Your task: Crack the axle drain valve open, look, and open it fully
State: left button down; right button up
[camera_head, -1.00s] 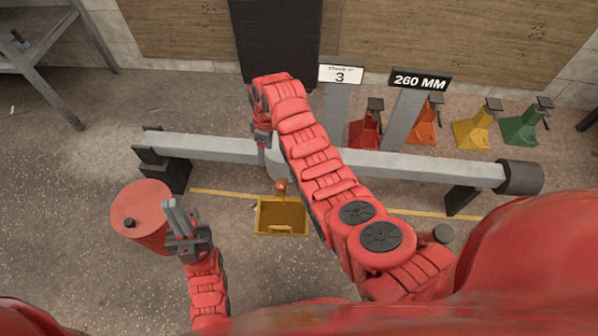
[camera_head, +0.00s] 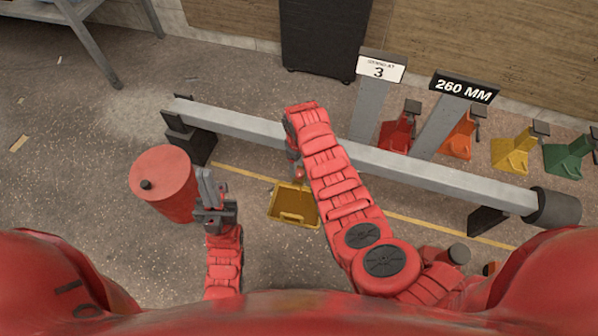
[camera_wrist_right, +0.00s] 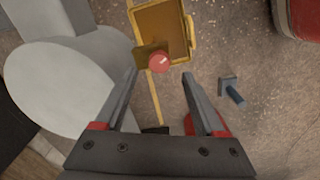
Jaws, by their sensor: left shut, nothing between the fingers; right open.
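The grey axle beam (camera_head: 440,178) runs across the head view. A small red round valve knob (camera_wrist_right: 158,62) with a pale mark shows in the right wrist view, below the axle's bulging housing (camera_wrist_right: 75,85). The knob also shows in the head view (camera_head: 300,174), over the yellow drain tray (camera_head: 293,221). My right gripper (camera_wrist_right: 158,77) is open, its fingertips on either side of the knob in the picture; I cannot tell whether they touch it. My right arm hides most of that gripper in the head view. My left gripper (camera_head: 205,175) is shut and empty, beside the red drum.
The red drum (camera_head: 160,172) stands at the left. Red, orange, yellow and green jack stands (camera_head: 512,152) stand behind the axle. Signs reading "3" (camera_head: 381,69) and "260 MM" (camera_head: 464,88) stand above it. A metal bench (camera_head: 85,45) is far left.

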aim_at(299, 173)
jog(key=shift+f+b, duration=0.95)
jog(key=shift+f, duration=1.55)
grip_shut()
